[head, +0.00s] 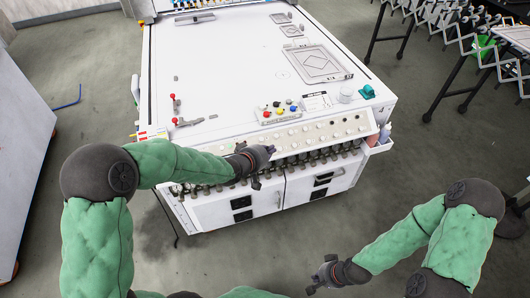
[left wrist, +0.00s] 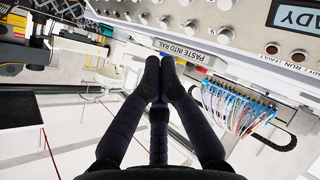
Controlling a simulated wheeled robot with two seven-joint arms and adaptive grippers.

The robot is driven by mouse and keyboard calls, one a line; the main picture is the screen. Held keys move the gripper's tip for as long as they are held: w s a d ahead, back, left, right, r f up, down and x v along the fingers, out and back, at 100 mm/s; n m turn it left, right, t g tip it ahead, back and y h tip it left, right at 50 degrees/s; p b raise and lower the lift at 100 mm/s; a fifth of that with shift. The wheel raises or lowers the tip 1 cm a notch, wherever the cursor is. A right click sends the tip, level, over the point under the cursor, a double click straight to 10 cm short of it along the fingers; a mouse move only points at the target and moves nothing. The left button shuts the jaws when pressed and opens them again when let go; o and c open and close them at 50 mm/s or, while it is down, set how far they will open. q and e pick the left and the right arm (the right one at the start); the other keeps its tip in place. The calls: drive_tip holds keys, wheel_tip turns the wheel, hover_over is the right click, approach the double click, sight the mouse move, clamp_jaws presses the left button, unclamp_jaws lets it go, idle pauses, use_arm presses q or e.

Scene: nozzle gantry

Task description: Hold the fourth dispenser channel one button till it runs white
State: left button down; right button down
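The white machine (head: 225,60) has a sloped front panel (head: 322,131) with rows of small round buttons. A row of dark dispenser nozzles (head: 318,158) hangs under it. My left gripper (head: 270,149) is at the panel's lower front edge. In the left wrist view its fingers (left wrist: 160,62) are together with nothing seen between them, tips near the "PASTE INTO RAIL" label (left wrist: 183,51). Round buttons (left wrist: 190,27) lie beyond them; contact cannot be told. Which button is the fourth channel's is too small to read. My right gripper (head: 318,276) is over the floor, apart from the machine; its fingers are unclear.
Coloured knobs (head: 279,108) stand on the machine top behind the panel. A teal item (head: 367,92) sits at its right corner, above bottles (head: 385,132) on the side. Floor in front is clear.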

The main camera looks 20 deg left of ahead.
idle(0.3)
use_arm(q)
drive_tip(key=w+a+f+b, duration=0.2)
drive_tip(key=w+f+b, duration=0.2)
drive_tip(key=f, duration=0.3)
drive_tip(key=shift+w+a+b, duration=0.15)
drive_tip(key=shift+a+b, duration=0.15)
drive_tip(key=shift+a, duration=0.1)
drive_tip(key=shift+f, duration=0.15)
idle(1.3)
drive_tip(key=shift+w+a+f, duration=0.15)
drive_tip(key=shift+w+f, duration=0.05)
drive_tip(key=shift+f, duration=0.05)
drive_tip(key=shift+w+a+f, duration=0.15)
drive_tip(key=shift+f, duration=0.3)
idle(4.5)
